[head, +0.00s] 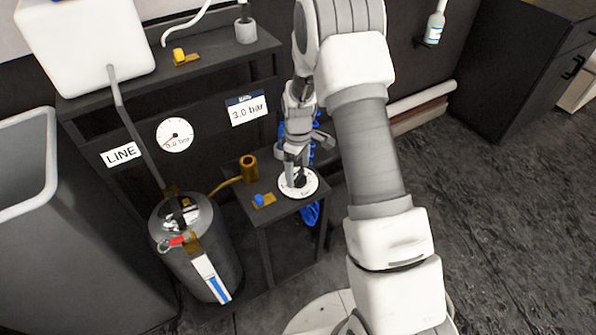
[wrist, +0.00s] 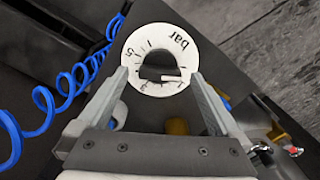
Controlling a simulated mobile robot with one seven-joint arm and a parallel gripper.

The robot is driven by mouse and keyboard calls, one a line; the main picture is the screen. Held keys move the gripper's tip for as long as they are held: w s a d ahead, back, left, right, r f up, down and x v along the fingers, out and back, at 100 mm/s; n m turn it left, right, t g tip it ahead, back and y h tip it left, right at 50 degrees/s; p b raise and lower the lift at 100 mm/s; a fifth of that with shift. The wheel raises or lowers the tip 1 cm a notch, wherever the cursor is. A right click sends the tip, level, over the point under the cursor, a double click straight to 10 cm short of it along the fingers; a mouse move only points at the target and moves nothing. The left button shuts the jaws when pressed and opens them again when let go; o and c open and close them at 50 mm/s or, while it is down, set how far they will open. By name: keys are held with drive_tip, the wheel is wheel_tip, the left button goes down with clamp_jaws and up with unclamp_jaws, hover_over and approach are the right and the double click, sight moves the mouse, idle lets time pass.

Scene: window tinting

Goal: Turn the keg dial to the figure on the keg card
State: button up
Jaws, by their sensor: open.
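The keg dial is a white disc (head: 311,184) with a black knob in its middle, lying on a small dark table; the disc also fills the top middle of the wrist view (wrist: 176,42). In the wrist view the black knob (wrist: 152,72) carries a white pointer mark at its right side. My gripper (head: 296,174) is open above the dial. In the wrist view its fingers (wrist: 158,74) stand on either side of the knob, over the disc; contact cannot be told. The keg card (head: 248,110) reads 3.0 bar.
A round gauge (head: 175,135) with a red needle and a LINE label (head: 122,154) sit on the rack's front. A steel keg (head: 193,245) stands left of the small table. A blue fitting (head: 260,199) and a brass cylinder (head: 249,167) are near the dial. A blue coiled hose (wrist: 48,100) hangs beside it.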

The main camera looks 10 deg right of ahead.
drive_tip(key=shift+f, duration=0.2)
drive_tip(key=shift+c, duration=0.2)
drive_tip(key=c, duration=1.3)
drive_tip(key=shift+c, duration=0.2)
